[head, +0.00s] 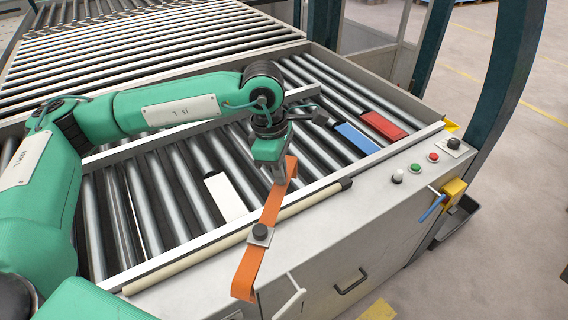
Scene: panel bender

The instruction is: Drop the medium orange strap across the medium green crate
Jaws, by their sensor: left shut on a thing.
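The orange strap (271,209) is in my left gripper (279,176), which is shut on it near its upper end. The strap slants down and to the left, passing in front of the beige bar, and its lower end is in front of the machine's front panel. A grey plate with a black knob (260,233) shows at the strap's middle; I cannot tell whether it belongs to the strap. Whether the strap touches the bar or panel is unclear. No green crate shows in this view. My right gripper is not in view.
A roller bed (150,200) lies under my left arm, with a white block (226,196), a blue block (357,138) and a red block (384,125). The beige bar (190,261) runs along its front edge. Buttons (416,168) and a yellow box (453,190) are at the right.

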